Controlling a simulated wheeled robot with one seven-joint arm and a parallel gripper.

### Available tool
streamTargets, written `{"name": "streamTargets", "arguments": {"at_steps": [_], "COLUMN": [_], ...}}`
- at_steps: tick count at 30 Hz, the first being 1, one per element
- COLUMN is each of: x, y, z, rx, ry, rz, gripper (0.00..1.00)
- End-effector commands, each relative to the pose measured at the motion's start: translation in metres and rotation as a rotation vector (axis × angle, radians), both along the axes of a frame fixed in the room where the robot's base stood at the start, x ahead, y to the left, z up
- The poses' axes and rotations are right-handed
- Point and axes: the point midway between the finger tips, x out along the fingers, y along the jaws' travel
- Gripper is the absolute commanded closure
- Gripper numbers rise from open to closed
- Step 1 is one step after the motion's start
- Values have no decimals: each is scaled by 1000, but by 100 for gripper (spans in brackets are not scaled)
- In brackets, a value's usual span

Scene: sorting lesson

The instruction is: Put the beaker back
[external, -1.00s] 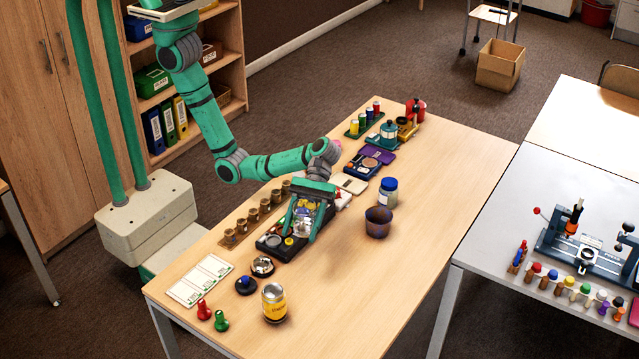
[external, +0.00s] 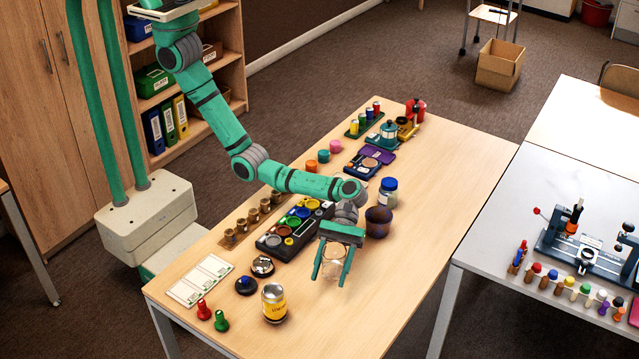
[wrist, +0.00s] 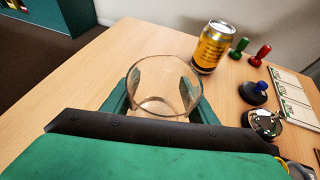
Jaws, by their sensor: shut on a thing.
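The beaker (external: 335,262) is clear glass. My gripper (external: 332,276) is shut on it, one green finger on each side. In the wrist view the beaker (wrist: 160,90) stands between the fingers of my gripper (wrist: 163,100), with its open rim showing and its lower part partly hidden by the gripper body. It looks roughly upright. It is over the front-right part of the wooden table (external: 430,215); I cannot tell whether its base touches the tabletop.
A black tray (external: 271,249) with round coloured pieces lies left of my gripper. A yellow can (external: 273,303) stands at front left, and it shows in the wrist view (wrist: 211,47). A dark purple cup (external: 378,222) and a blue-lidded jar (external: 388,191) stand behind. The right side is clear.

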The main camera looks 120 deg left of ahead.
Motion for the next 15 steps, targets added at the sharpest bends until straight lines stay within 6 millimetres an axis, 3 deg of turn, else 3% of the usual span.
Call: {"name": "streamTargets", "arguments": {"at_steps": [7,15], "x": [2,2], "y": [0,0], "z": [-28,-31], "rx": [0,0], "ry": [1,0], "rz": [2,1], "gripper": [75,75]}}
